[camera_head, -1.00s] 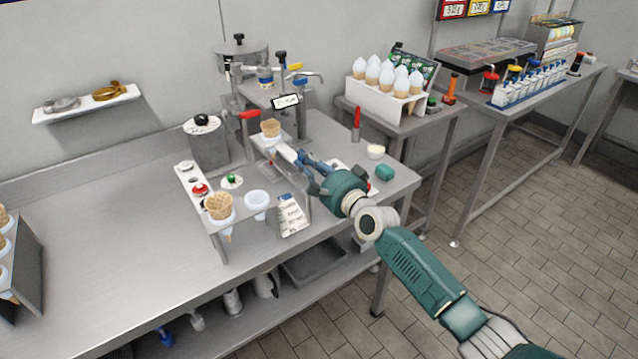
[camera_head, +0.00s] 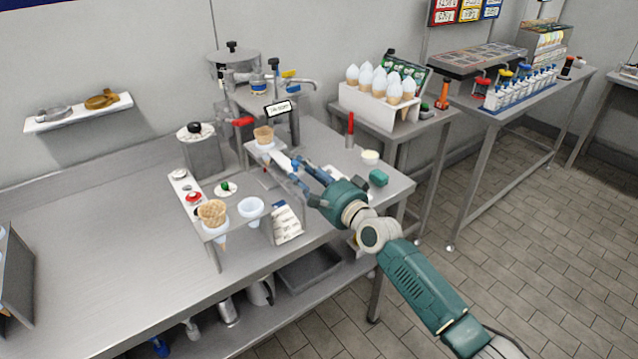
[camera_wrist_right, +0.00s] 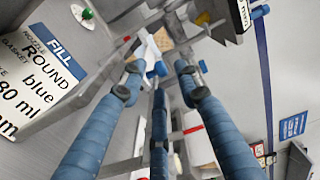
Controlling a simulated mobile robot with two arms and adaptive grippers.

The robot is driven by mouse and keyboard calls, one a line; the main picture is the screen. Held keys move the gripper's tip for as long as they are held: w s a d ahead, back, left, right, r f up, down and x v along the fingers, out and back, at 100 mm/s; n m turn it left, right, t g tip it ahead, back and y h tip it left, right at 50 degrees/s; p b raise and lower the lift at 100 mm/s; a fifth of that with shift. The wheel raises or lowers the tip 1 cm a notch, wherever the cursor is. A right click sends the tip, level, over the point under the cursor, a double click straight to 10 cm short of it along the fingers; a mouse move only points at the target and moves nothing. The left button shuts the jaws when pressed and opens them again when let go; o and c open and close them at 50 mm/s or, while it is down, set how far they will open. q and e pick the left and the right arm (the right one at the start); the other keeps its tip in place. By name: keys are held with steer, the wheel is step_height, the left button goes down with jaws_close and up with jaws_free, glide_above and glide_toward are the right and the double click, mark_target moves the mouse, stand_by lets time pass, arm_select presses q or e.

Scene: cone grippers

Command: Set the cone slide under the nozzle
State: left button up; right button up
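The cone slide (camera_head: 279,158) is a pale, narrow strip at the dispensing machine (camera_head: 265,95). A waffle cone (camera_head: 263,134) stands upright at its far end, below and in front of the machine's head. The nozzle itself is hard to make out. My right gripper (camera_head: 308,172) is at the slide's near end, its blue fingers pointing toward the machine. In the right wrist view, the fingers (camera_wrist_right: 160,68) are spread, with a small blue part between their tips. I cannot tell whether they touch the slide. My left gripper is not in view.
A cone stand (camera_head: 218,233) with a waffle cone (camera_head: 212,211) and an empty white cup (camera_head: 251,208) is left of my arm. A label card (camera_head: 287,222) leans beside it.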

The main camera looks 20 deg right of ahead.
steer(key=v, duration=0.9)
steer(key=shift+s, duration=0.15)
steer(key=shift+r, duration=0.1)
